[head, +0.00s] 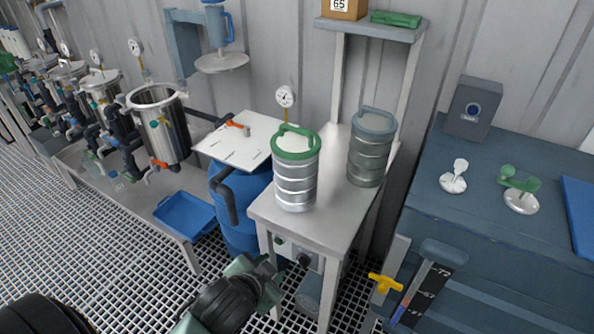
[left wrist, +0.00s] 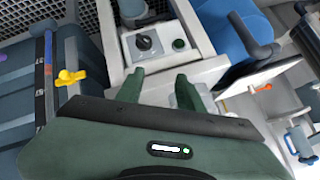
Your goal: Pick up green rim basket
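The green rim basket (head: 296,180) is a ribbed metal cylinder with a green rim and a green handle over its top. In the head view it stands upright on a small steel table (head: 335,228), near its left front edge. My left gripper (head: 270,278) is below and in front of the table, apart from the basket. In the left wrist view its two green fingers (left wrist: 158,86) are spread with nothing held between them. The basket cannot be made out clearly in the left wrist view. My right gripper is not in view.
A similar grey-rimmed basket (head: 369,158) stands behind and right of the green one. A shelf (head: 372,30) on posts rises behind. A blue drum with a white board (head: 235,142) is at the left. A dark blue bench (head: 470,205) is at the right, with a yellow valve handle (head: 384,283) near its front.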

